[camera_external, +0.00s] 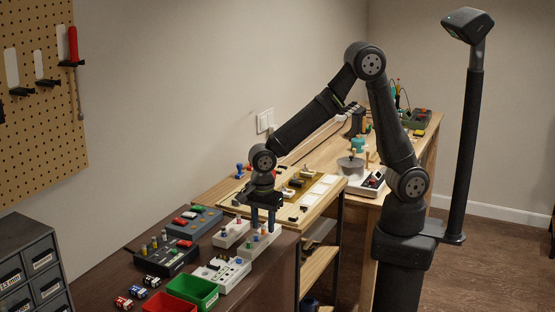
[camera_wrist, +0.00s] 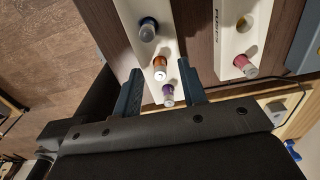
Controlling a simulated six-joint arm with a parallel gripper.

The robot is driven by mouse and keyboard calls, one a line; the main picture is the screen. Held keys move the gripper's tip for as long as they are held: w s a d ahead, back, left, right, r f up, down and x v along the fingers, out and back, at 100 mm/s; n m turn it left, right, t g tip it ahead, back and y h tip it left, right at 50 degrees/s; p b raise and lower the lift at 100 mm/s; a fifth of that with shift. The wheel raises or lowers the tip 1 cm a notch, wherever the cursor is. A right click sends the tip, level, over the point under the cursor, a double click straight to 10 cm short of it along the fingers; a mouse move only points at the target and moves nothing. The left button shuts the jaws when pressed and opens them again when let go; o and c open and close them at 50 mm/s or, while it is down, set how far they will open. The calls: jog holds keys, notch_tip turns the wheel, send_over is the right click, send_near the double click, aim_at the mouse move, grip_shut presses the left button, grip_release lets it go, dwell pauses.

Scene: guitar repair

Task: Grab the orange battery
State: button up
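In the wrist view the orange battery (camera_wrist: 157,64) stands in a white holder (camera_wrist: 158,15), its silver end facing the camera. A blue battery (camera_wrist: 148,30) and a purple battery (camera_wrist: 168,92) stand in the same holder on either side of it. My gripper (camera_wrist: 161,74) is open, with one dark finger on each side of the holder's row. The orange battery shows between the fingertips, and the purple one lies deeper between the fingers. I cannot tell whether the fingers touch anything.
A second white holder with a red battery (camera_wrist: 242,64) lies to the right in the wrist view. In the external view, green (camera_external: 197,291) and red bins stand in front, with dark battery boxes (camera_external: 166,257) at left. A wooden bench (camera_external: 320,207) stands behind.

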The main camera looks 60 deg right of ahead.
grip_shut()
dwell(0.3)
